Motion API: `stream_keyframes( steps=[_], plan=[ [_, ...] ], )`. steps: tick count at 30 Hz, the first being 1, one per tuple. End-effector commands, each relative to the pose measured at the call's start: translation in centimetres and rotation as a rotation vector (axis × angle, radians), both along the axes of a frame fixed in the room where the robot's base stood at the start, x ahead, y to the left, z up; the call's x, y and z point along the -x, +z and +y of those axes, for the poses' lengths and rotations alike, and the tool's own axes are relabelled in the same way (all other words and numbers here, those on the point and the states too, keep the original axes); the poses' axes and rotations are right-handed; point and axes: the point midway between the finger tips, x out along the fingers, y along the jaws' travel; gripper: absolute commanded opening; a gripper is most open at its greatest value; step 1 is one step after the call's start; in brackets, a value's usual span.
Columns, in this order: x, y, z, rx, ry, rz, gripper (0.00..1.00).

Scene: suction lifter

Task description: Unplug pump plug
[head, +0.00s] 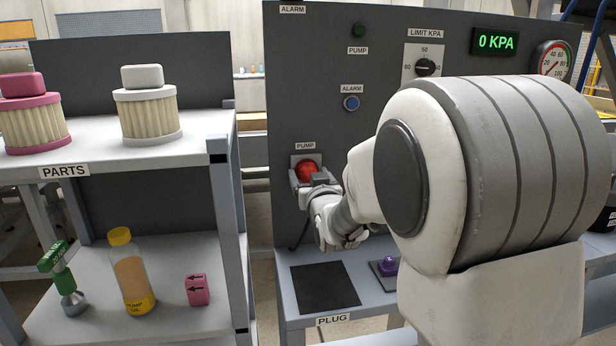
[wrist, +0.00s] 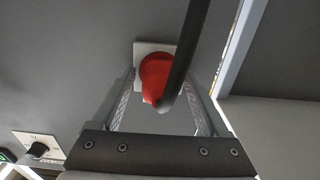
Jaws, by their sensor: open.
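The red pump plug (head: 307,168) sits in its socket plate under the "PUMP" label on the grey panel. In the wrist view the plug (wrist: 155,76) is in front of a pale plate, with a dark cable (wrist: 188,50) curving from it across the view. My gripper (head: 318,180) is at the panel, close to the plug. In the wrist view its fingers (wrist: 160,88) are apart, one on each side of the plug, with visible gaps. I cannot tell how deep the plug lies between them. A dark square pad (head: 325,287) labelled "PLUG" lies on the bench below.
The panel bears a limit knob (head: 425,67), a blue alarm button (head: 351,103) and a display (head: 495,41) reading 0 KPA. A purple item (head: 386,265) stands right of the pad. A parts shelf (head: 200,135) with filters and a bottle (head: 132,275) stands left.

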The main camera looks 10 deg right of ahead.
Motion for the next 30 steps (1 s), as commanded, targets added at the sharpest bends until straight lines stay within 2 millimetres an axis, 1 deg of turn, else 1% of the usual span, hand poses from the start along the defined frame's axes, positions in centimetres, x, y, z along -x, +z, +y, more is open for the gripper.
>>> stream_keyframes(
  steps=[14, 15, 20, 24, 27, 30],
  plan=[
    [0.0, 0.02, -0.02, 0.0, 0.0, 0.0, 0.78],
    [0.0, 0.01, -0.01, 0.0, 0.0, 0.0, 0.7],
    [0.0, 0.0, -0.02, 0.0, 0.0, 0.0, 0.41],
    [0.0, -0.01, -0.02, 0.0, 0.0, 0.0, 0.16],
    [0.0, -0.02, -0.02, 0.0, 0.0, 0.0, 0.0],
    [0.0, -0.03, -0.02, 0.0, 0.0, 0.0, 0.0]
  ],
)
